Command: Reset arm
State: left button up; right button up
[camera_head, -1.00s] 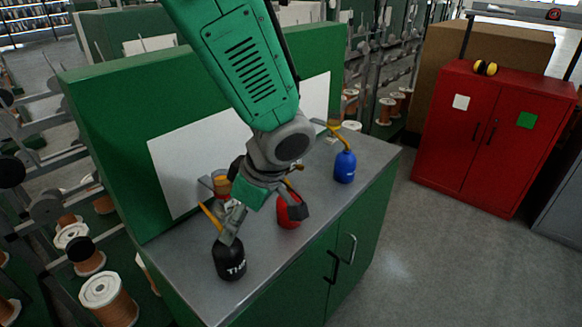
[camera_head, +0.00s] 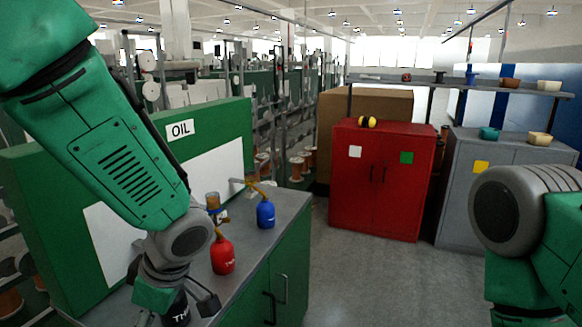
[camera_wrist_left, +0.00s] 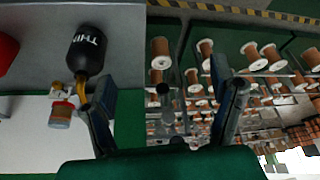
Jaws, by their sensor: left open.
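My left gripper (camera_head: 180,306) is open and empty at the lower left of the head view, over the front of the bench. A black bottle (camera_head: 178,311) shows behind its fingers, mostly hidden there. In the left wrist view the black bottle (camera_wrist_left: 88,52) lies beside the left finger, outside the gap between the fingers (camera_wrist_left: 165,98), and its yellow nozzle is close to that finger; whether they touch I cannot tell. A red bottle (camera_head: 222,256) and a blue bottle (camera_head: 265,214) stand upright on the bench. My right arm shows at the right edge; its gripper is out of frame.
The green bench (camera_head: 290,280) has a metal top and a back panel with an OIL sign (camera_head: 180,130). A cup-like item with an orange part (camera_head: 213,202) stands behind the red bottle. A red cabinet (camera_head: 378,185) and grey cabinet (camera_head: 460,170) stand beyond clear floor.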

pick_arm(q)
jog(key=s+f+m+h, duration=0.2)
jog(key=s+f+m, duration=0.15)
jog(key=f, duration=0.35)
jog(key=s+f+m+g+h+b, duration=0.1)
jog(key=s+f+m, duration=0.25)
jog(key=f, duration=0.35)
jog(key=s+f+m+h, duration=0.2)
jog(key=s+f+m, duration=0.1)
jog(key=s+f, duration=0.3)
jog(key=s+a+f+m+t, duration=0.1)
jog(key=s+a+f+m, duration=0.4)
jog(key=s+f+m, duration=0.2)
jog(key=shift+s+a+f+m+y+b, duration=0.3)
jog(key=shift+s+a+b, duration=0.15)
jog(key=shift+s, duration=0.6)
